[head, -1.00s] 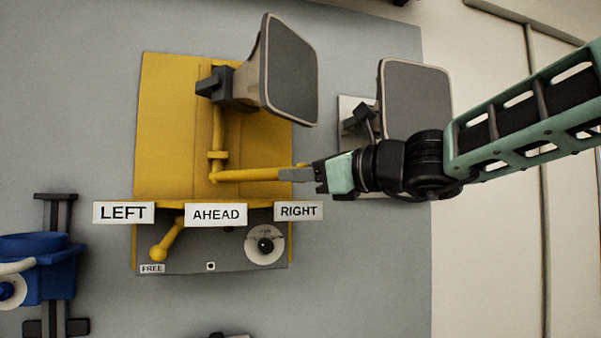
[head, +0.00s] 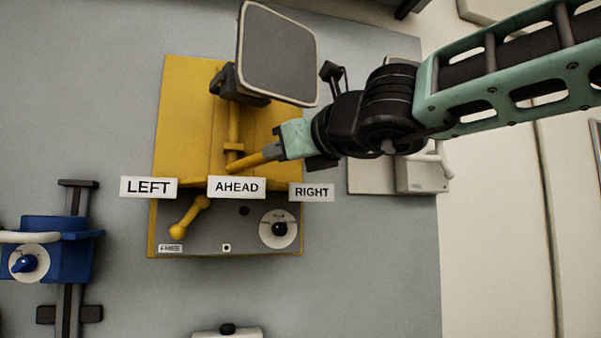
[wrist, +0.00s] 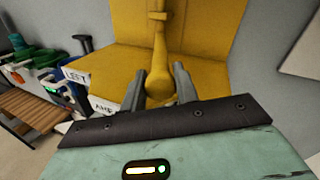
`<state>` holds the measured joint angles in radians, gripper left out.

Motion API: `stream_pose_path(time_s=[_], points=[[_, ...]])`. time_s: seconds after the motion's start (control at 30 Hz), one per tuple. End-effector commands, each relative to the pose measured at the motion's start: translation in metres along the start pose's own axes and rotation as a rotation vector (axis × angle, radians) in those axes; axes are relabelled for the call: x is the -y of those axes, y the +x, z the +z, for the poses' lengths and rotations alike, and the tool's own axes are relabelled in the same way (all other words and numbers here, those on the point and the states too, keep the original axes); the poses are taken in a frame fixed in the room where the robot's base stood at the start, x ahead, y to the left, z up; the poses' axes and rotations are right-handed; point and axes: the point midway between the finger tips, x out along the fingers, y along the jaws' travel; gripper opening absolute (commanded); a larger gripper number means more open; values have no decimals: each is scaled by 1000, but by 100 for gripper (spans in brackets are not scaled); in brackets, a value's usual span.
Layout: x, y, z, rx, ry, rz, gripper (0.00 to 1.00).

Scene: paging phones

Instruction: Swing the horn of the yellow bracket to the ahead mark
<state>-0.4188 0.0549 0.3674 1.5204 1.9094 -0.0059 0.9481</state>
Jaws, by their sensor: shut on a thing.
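The yellow bracket (head: 185,110) stands on the grey wall, with a grey-faced horn (head: 278,52) on its upright post. A yellow arm (head: 248,162) juts from the foot of the post, between the AHEAD sign (head: 237,187) and the RIGHT sign (head: 311,192). My gripper (head: 272,152) is shut on the end of this arm. In the wrist view, my gripper's fingers (wrist: 159,88) lie on both sides of the yellow arm's rounded end (wrist: 158,82). The LEFT sign (head: 148,187) is at the left. A yellow ball-ended lever (head: 177,231) slants down-left toward the FREE label (head: 170,248).
A dial (head: 279,229) sits on the bracket's lower panel. A blue phone unit (head: 55,250) is at the left. A pale unit (head: 420,175) is at the right, partly behind my arm.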

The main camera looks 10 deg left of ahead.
Motion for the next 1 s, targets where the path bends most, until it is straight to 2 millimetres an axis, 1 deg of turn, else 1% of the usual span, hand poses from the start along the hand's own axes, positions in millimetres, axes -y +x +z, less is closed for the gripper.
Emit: stream_pose_path(time_s=[0.03,0.1,0.2,0.4,0.67,1.0], points=[[-14,1,-4,1,-1,-21,0],[-24,1,-1,-12,-1,-66,0],[-36,3,4,-30,-1,-126,0],[-55,8,13,-62,0,-229,0],[-69,12,19,-84,1,-315,0],[-72,12,21,-90,4,-350,0]])
